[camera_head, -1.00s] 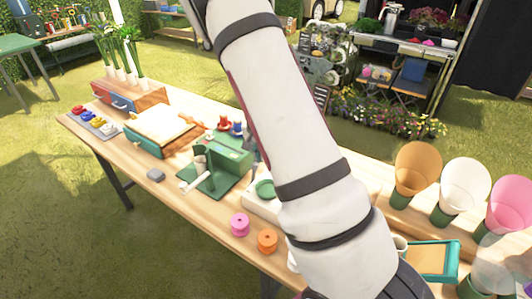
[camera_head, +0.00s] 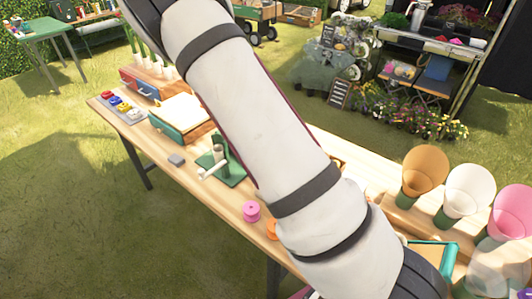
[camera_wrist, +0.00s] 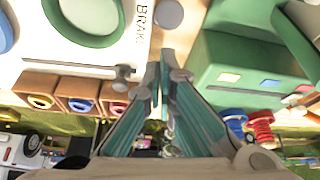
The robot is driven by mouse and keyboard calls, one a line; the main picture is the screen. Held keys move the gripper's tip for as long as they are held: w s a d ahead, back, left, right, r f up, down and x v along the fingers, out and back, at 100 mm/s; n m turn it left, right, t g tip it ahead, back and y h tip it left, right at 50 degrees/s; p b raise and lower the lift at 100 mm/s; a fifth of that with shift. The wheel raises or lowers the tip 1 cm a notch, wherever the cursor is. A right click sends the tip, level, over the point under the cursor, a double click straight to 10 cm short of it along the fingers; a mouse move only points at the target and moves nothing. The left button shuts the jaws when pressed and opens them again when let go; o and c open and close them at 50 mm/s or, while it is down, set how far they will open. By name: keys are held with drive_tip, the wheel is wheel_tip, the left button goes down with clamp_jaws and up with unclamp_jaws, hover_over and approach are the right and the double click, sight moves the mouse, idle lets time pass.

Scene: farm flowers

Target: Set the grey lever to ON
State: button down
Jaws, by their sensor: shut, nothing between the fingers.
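In the wrist view, my gripper (camera_wrist: 165,78) is shut and empty, its teal fingers reaching between a white box (camera_wrist: 60,52) and a green machine (camera_wrist: 245,60). A thin grey bar with a rounded end (camera_wrist: 122,72), possibly the grey lever, lies along the box's edge, left of my fingertips. I see no ON mark. In the head view, my arm hides the gripper and white box. The green machine's base (camera_head: 234,176) partly shows there.
Cones (camera_head: 424,170) in green holders stand at the right. Red and blue spools (camera_wrist: 262,128) are close right of my fingers in the wrist view.

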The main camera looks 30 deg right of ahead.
drive_tip(key=shift+r, duration=0.1)
drive_tip(key=shift+r+p, duration=0.35)
drive_tip(key=shift+r, duration=0.35)
